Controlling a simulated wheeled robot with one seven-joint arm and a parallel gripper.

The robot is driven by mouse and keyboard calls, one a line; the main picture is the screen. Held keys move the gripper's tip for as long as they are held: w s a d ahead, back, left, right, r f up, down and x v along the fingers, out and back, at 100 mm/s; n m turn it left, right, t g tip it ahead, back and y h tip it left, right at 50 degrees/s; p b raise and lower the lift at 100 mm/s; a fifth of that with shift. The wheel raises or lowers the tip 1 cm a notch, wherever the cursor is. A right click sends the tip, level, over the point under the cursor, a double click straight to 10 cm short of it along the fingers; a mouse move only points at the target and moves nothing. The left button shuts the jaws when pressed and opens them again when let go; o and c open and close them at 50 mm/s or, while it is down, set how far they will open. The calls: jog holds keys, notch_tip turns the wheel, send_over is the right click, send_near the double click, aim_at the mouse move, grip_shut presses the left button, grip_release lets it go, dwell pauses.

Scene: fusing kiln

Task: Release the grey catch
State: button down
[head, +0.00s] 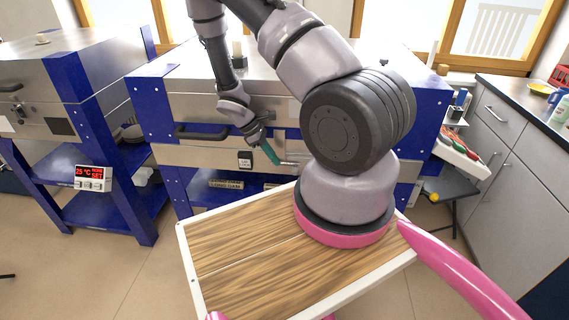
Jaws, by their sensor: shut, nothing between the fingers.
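The kiln (200,154) in front of me is a steel box with blue corner posts, its lid down. A small grey bar, which looks like the grey catch (289,162), shows on its front, right of the white label plate (245,163). My gripper (271,155) is at the kiln front, its teal fingers shut and empty. The fingertips are just left of the grey bar; I cannot tell whether they touch it. My arm hides the right part of the kiln front.
A dark lid handle (201,133) is left of my gripper. A second kiln (80,75) with a red display (90,178) stands at left. A cabinet (500,150) stands at right. A tool tray (461,150) is beside the kiln. The floor (115,265) at left is clear.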

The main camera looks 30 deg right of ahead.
jog(key=shift+s+d+f, duration=0.5)
jog(key=shift+d, duration=0.3)
jog(key=shift+s+d+f, duration=0.45)
jog(key=shift+s+d, duration=0.05)
jog(key=shift+d, duration=0.25)
jog(key=s+d, duration=0.3)
jog(key=d, duration=0.2)
jog(key=shift+s, duration=0.25)
notch_tip(320, 180, up, 10)
jog(key=f, duration=0.1)
send_over(285, 163)
jog(key=s+a, duration=0.2)
jog(key=a, duration=0.2)
jog(key=shift+w+a+r, duration=0.1)
jog(key=shift+w+r, duration=0.15)
jog(key=shift+r, duration=0.45)
